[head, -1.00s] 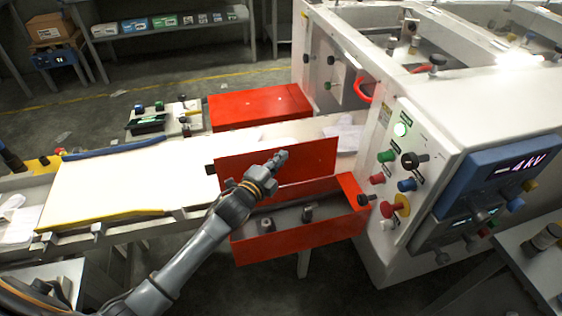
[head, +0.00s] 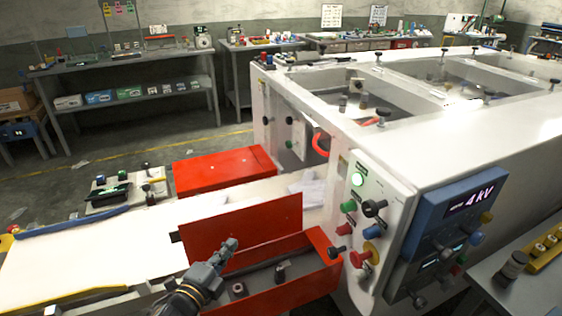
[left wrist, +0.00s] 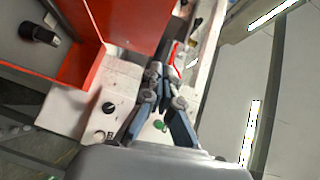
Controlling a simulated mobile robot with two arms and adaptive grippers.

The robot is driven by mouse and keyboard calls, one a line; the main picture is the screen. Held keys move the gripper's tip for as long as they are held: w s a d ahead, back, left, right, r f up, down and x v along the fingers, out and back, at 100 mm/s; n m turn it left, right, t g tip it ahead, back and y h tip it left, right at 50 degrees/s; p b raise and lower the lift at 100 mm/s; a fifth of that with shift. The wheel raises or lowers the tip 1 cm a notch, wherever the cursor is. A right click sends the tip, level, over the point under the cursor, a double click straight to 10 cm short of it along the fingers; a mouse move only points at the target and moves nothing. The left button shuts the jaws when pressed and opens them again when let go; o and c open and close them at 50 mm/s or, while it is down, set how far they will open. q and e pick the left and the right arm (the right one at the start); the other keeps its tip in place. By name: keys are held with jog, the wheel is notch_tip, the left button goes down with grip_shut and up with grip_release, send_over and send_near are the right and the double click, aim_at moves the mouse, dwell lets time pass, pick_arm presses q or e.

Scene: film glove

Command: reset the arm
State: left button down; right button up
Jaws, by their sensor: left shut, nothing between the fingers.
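My left gripper (head: 230,245) is in front of the upright red panel (head: 240,226) of the machine's infeed in the head view. Its fingers are together with nothing between them. In the left wrist view the closed fingers (left wrist: 157,72) point up the picture, with the machine's white side (left wrist: 120,82) and red guard (left wrist: 88,68) beyond. I cannot tell whether the gripper touches the panel. My right gripper is not in view.
The white machine (head: 440,140) with a control panel and lit 4 kV display (head: 467,200) stands at right. A conveyor belt (head: 100,249) runs left from it. A red cover (head: 222,171) lies behind the belt.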

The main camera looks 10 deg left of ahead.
pick_arm(q)
jog(key=s+d+f+n+g+y, duration=0.1)
jog(key=s+f+n+g, duration=0.4)
jog(key=s, duration=0.4)
jog(key=s+f+n+g+y, duration=0.15)
jog(key=s+n+g, duration=0.25)
jog(key=s+n, duration=0.4)
jog(key=s+d+f+n+g+y, duration=0.1)
jog(key=s+f+n+g, duration=0.35)
jog(key=s, duration=0.55)
notch_tip(320, 180, down, 27)
jog(key=s, duration=0.2)
jog(key=s+a+f+g, duration=0.2)
jog(key=s+a+f, duration=0.1)
jog(key=s+f, duration=1.2)
jog(key=shift+s+m, duration=0.35)
jog(key=shift+s, duration=0.3)
